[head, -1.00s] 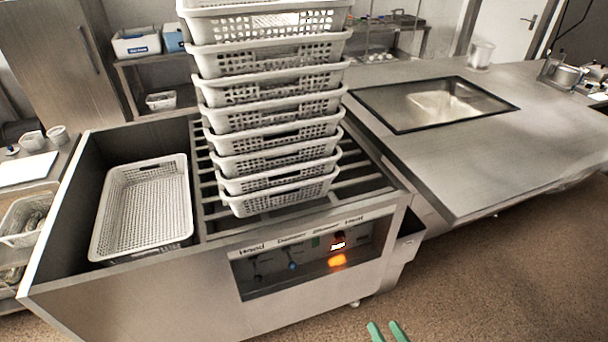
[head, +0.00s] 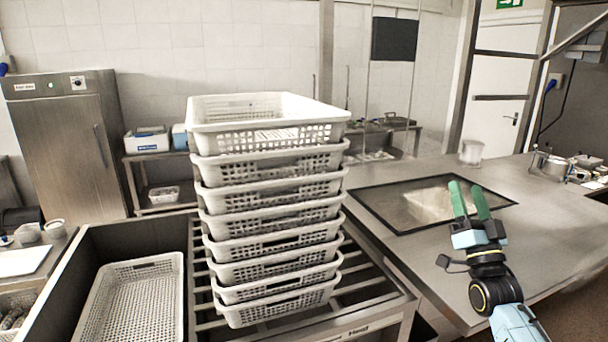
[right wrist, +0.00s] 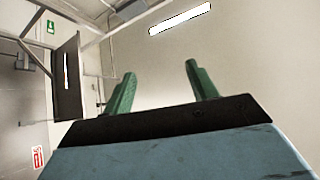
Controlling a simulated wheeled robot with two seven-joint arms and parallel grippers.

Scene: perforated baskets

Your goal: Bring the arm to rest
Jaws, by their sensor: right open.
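My right gripper (head: 470,200) is raised in the head view, in front of the steel counter with the sunken basin. Its two green fingers point up and are apart, with nothing between them. In the right wrist view the same open fingers (right wrist: 160,88) show against the wall and ceiling, empty. My left gripper is in neither view.
A tall stack of white perforated baskets (head: 270,205) stands on the rails of a steel unit, left of my right gripper. A single basket (head: 135,300) lies in the unit's left bay. The steel counter (head: 400,262) is mostly clear. A grey cabinet (head: 65,150) stands at the back left.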

